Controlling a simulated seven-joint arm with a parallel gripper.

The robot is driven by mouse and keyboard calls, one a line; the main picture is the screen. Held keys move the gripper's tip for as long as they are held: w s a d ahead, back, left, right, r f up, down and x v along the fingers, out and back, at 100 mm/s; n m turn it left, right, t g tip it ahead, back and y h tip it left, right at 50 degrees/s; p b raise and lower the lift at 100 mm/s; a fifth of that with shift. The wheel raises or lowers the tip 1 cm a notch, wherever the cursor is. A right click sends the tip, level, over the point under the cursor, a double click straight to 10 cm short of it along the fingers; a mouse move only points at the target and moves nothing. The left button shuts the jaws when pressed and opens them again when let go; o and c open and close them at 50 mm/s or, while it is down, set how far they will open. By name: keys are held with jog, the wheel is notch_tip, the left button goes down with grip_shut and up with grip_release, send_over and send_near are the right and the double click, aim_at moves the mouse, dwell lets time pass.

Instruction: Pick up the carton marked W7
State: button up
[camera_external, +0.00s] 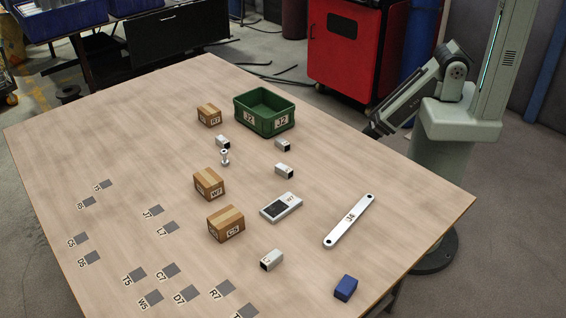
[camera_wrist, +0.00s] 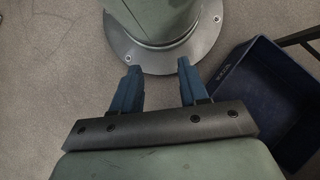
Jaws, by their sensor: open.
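The carton marked W7 (camera_external: 209,184) is a small brown box with a tape strip on top, sitting on the wooden table left of centre in the external view. A similar carton marked C5 (camera_external: 226,224) stands close in front of it. A carton marked R7 (camera_external: 209,115) stands farther back. My gripper shows in the wrist view (camera_wrist: 157,72) with its two blue fingers apart and nothing between them. In the external view my arm is folded at the table's right edge, far from the W7 carton, and its fingers are hard to make out. The wrist view shows no carton.
A green bin marked J2 (camera_external: 264,127) stands at the back. A white device (camera_external: 281,207), a flat metal bar marked J4 (camera_external: 350,220), a blue block (camera_external: 346,288) and several small metal pieces lie around. Labelled grey squares mark the left front. A blue bin (camera_wrist: 258,85) is on the floor.

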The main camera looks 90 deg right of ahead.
jog(key=o, duration=1)
